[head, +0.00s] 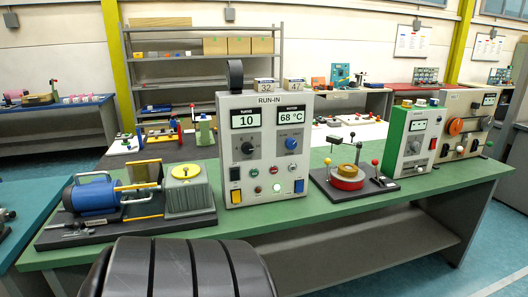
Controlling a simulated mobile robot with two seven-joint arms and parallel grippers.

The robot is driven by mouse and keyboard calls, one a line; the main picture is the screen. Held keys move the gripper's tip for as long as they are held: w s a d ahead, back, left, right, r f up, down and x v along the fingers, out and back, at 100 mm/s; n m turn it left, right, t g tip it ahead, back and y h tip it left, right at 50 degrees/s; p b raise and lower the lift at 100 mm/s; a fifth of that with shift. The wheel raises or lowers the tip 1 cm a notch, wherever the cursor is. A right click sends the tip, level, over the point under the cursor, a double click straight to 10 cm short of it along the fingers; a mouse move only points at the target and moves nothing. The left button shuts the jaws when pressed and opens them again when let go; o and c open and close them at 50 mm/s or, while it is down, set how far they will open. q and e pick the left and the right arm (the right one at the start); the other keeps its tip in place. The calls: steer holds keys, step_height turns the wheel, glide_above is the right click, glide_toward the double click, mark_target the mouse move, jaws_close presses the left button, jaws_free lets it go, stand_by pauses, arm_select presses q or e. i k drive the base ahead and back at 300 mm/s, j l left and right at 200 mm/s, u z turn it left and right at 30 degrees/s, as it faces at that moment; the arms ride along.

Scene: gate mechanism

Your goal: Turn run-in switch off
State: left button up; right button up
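A light grey control box marked RUN-IN (268,103) stands upright on the green bench. Its left display (246,119) reads 10 and its right display (291,115) reads 68 °C. Below them are a black knob (248,148) and a blue knob (291,143). A yellow and black part (236,197) is at the lower left of the face, and a blue button (299,186) is at the lower right. Small round buttons or lamps sit between them. Which control is the run-in switch, and its position, are too small to tell. Neither gripper is in view.
The green bench (310,217) also carries a blue motor rig (95,195) on the left, a red and yellow turntable device (347,178), and a green-sided box (411,145) on the right. A dark ribbed shape blocks the bottom centre. A shelf (200,57) stands behind.

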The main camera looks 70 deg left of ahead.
mark_target(235, 173)
steer(key=i+l+u, duration=0.15)
steer(key=u, duration=2.25)
